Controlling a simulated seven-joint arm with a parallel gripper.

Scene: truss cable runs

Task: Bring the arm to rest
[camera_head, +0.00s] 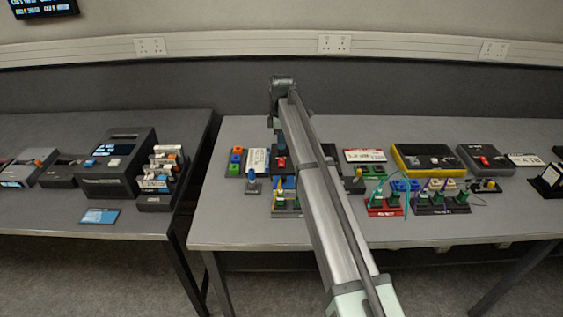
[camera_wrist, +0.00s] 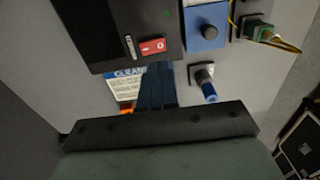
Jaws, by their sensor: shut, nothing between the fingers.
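My arm (camera_head: 325,185) reaches out over the right-hand table (camera_head: 225,215), bent down at its far end. In the wrist view my gripper (camera_wrist: 158,70) shows as two dark blue fingers side by side, shut with nothing between them. The fingertips are close in the picture to a black box with a red switch (camera_wrist: 152,47); I cannot tell how far above it they are. In the head view the gripper is mostly hidden behind the arm.
A blue-capped knob (camera_wrist: 207,88), a blue box with a black knob (camera_wrist: 207,36) and a green plug with a yellow cable (camera_wrist: 262,33) lie near the gripper. A yellow case (camera_head: 424,160) and a red plug stand (camera_head: 385,206) are right of the arm. A gap separates the left table (camera_head: 60,215).

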